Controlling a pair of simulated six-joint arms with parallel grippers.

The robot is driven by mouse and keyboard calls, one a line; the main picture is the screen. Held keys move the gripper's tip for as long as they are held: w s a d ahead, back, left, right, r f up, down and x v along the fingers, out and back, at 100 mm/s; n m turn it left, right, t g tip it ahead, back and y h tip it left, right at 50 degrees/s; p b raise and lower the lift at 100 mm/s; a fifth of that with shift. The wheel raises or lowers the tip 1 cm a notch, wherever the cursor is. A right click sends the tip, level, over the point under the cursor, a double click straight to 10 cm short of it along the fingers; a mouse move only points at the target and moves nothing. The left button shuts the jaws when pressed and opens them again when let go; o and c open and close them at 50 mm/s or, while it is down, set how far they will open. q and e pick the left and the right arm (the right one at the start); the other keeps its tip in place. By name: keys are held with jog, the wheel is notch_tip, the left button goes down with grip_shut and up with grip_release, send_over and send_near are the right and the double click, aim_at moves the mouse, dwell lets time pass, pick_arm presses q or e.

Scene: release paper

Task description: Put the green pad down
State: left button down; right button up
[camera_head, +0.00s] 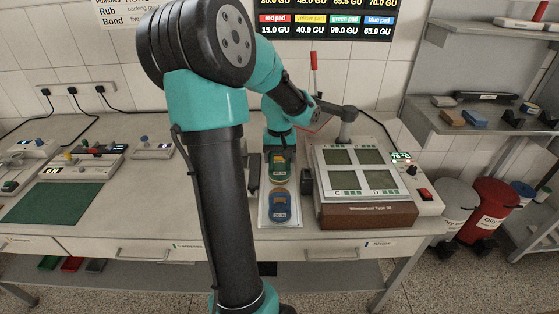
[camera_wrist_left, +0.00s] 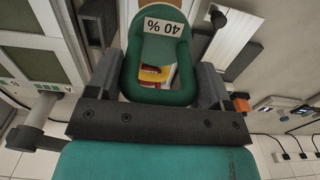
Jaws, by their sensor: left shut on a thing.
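The green pad (camera_head: 277,177) has a loop-shaped handle and a "40 %" label, and it also shows in the left wrist view (camera_wrist_left: 157,93). My left gripper (camera_wrist_left: 158,88) is shut on it, one dark finger on each side. In the head view the gripper (camera_head: 279,158) is at the far part of a pale tray (camera_head: 265,222), with the pad over that part. Yellow and red show through the handle opening. I cannot tell whether the pad touches what is under it. My right gripper is not in view.
A blue pad (camera_head: 280,208) lies on the tray's near part. To the right stands a device with a brown base (camera_head: 368,214) and a plate with several windows. A dark bar (camera_head: 253,174) lies left of the tray.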

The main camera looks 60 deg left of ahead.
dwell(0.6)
pick_arm(q)
jog(key=w+d+r, duration=0.1)
jog(key=w+d, duration=0.3)
jog(key=d, duration=0.7)
jog(key=w+d+r, duration=0.2)
jog(key=w+d, duration=0.2)
jog(key=d, duration=0.6)
jog(key=shift+w+d, duration=0.4)
jog(key=w+a+f, duration=0.1)
jog(key=w+a, duration=0.9)
jog(key=a, duration=0.1)
jog(key=shift+a+f, duration=0.15)
jog(key=shift+a, duration=0.1)
jog(key=shift+w+a+f, duration=0.15)
jog(key=shift+f, duration=0.75)
jog(key=shift+w+a+f, duration=0.1)
jog(key=shift+a+f, duration=0.05)
jog(key=shift+f, duration=0.75)
